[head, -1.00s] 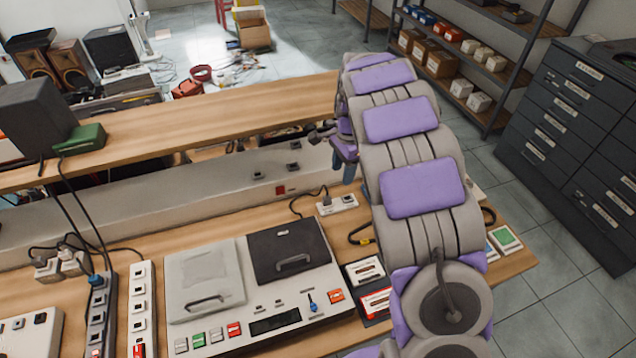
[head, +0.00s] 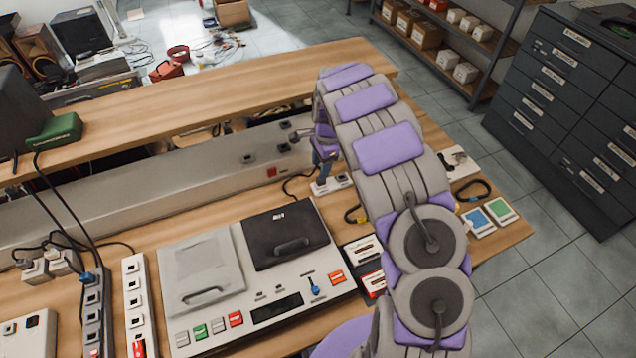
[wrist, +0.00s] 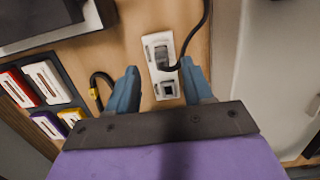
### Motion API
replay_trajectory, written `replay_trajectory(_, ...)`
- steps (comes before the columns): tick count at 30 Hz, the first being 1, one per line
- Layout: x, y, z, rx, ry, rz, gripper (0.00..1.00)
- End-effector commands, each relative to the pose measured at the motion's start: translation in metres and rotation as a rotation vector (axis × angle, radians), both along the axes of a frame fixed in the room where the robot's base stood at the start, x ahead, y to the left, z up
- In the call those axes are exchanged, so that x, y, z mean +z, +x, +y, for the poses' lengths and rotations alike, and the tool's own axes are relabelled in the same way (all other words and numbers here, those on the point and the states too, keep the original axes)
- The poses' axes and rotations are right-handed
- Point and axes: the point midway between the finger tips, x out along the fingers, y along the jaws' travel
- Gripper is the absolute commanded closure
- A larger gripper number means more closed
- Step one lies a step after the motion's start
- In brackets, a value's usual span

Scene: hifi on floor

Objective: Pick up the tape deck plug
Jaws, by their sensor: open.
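A small white socket strip (wrist: 156,80) lies on the wooden bench, and in the head view it shows behind the tape deck's right side (head: 340,182). A plug (wrist: 161,55) sits at the strip's upper socket, with a black cord curving up and away from it. The lower socket looks empty. The tape deck (head: 245,275) is a pale unit with a black lid. My gripper (wrist: 158,77) is open, its blue-grey fingers pointing at the strip, the right finger near the cord. In the head view the gripper (head: 324,172) is just above the strip, partly hidden by my arm.
Cassettes (wrist: 42,85) lie left of the gripper in the wrist view, near a black cable loop (wrist: 100,88) with a yellow band. A grey metal panel (wrist: 275,75) is close on the right. A raised wooden shelf (head: 210,100) spans the bench's back.

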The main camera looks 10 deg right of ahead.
Motion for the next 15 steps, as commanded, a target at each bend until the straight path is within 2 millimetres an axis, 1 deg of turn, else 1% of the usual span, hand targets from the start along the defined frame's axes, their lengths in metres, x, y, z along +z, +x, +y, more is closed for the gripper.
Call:
replay_trajectory(1, -0.009, -0.001, -0.001, -0.002, 0.002, 0.003, 0.49)
replay_trajectory(8, -0.023, 0.0, 0.0, -0.003, 0.004, 0.0, 0.49)
replay_trajectory(15, -0.056, 0.002, 0.006, -0.002, -0.001, 0.0, 0.49)
